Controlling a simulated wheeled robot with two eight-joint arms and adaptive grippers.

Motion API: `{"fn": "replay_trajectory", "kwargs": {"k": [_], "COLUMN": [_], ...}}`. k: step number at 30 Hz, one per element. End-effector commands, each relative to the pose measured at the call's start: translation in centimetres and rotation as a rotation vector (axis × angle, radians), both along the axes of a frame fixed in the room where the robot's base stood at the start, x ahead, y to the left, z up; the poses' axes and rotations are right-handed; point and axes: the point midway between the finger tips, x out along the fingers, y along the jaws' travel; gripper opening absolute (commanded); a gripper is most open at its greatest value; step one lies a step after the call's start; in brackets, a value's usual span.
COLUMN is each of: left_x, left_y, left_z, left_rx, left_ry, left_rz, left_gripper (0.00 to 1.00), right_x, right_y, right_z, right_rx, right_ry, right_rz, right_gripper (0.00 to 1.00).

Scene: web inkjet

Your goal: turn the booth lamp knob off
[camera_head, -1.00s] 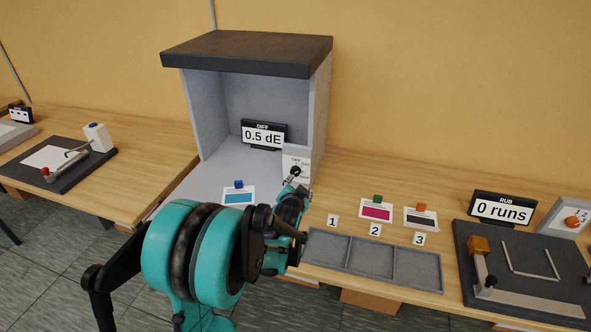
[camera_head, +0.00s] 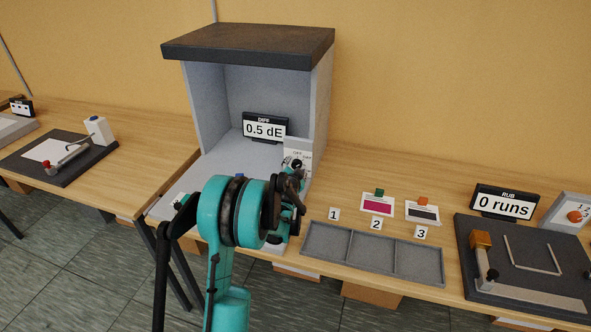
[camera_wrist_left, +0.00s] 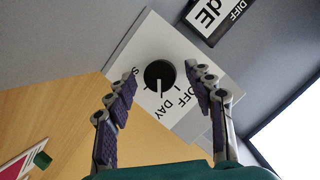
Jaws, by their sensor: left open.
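The lamp knob (camera_head: 297,164) is a round black dial on a white panel (camera_head: 290,146) at the right front of the grey booth (camera_head: 323,100). In the left wrist view the knob (camera_wrist_left: 159,74) has a white pointer line aimed down the picture, toward the DAY side. OFF is printed to the right, and another label starting with S is partly hidden by a finger. My left gripper (camera_wrist_left: 162,84) is open, its fingers framing the knob from either side; contact cannot be made out. In the head view my left gripper (camera_head: 293,180) is just below the knob, partly hidden by my arm.
The DIFF display (camera_head: 265,128) reading 0.5 dE stands inside the booth, left of the panel. Sample cards (camera_head: 377,205) and a grey three-part tray (camera_head: 372,254) are to the right. The rub tester (camera_head: 520,262) is at far right. Bare wood lies right of the booth.

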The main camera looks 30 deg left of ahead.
Motion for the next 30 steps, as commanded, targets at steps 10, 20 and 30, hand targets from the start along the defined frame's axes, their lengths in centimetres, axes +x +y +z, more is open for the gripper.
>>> {"fn": "replay_trajectory", "kwargs": {"k": [10, 20, 30], "left_x": [-0.02, -0.03, -0.08], "left_y": [-0.02, 0.00, 0.20], "left_z": [0.04, 0.06, 0.09], "left_rx": [0.000, -0.019, -0.199], "left_ry": [0.000, -0.004, -0.048], "left_rz": [0.000, 0.000, 0.001], "left_gripper": [0.09, 0.04, 0.04], "right_x": [0.00, 0.00, 0.00], "right_y": [0.00, 0.00, 0.00], "right_z": [0.04, 0.03, 0.00], "right_rx": [0.000, 0.000, 0.000], "right_ry": [0.000, 0.000, 0.000], "right_rz": [0.000, 0.000, 0.000], "right_gripper": [0.44, 0.44, 0.44]}}
